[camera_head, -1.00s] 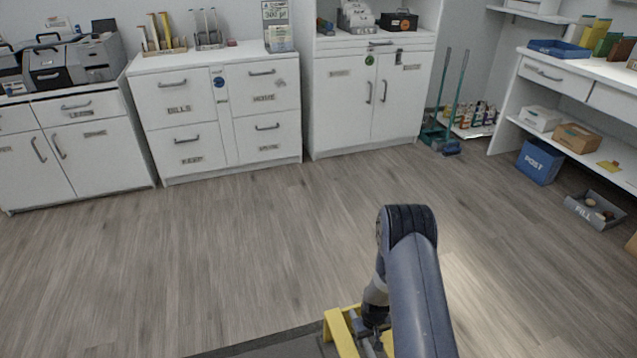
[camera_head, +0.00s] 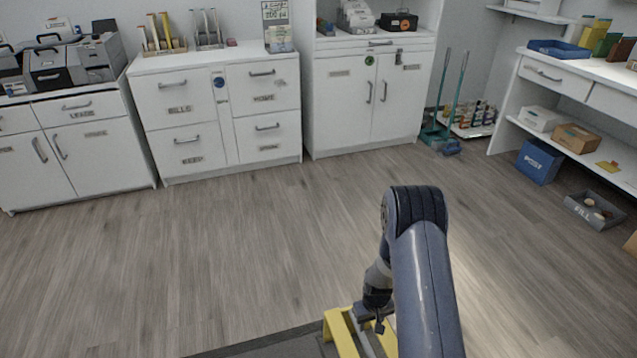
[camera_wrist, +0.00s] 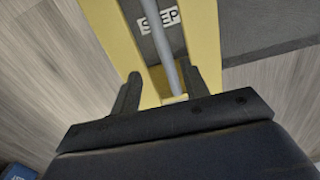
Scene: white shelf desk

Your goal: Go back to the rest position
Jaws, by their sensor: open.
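My gripper (camera_wrist: 160,92) is open in the wrist view, its two dark fingers apart at the middle of the picture. Beyond them is a yellow frame with a dark panel lettered "STEP" (camera_wrist: 158,22). A grey bar runs down the panel and ends between the fingers in the picture; I cannot tell whether they touch it. In the head view my gripper (camera_head: 372,318) points down over the yellow frame (camera_head: 341,335), at the bottom centre. My arm hides part of that frame.
A dark mat (camera_head: 275,346) lies at the bottom of the head view. White cabinets (camera_head: 215,115) line the back wall. A white shelf desk (camera_head: 590,150) stands at the right, with a blue bin (camera_head: 539,161) and a grey tray (camera_head: 594,210) on the floor. The wooden floor between is clear.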

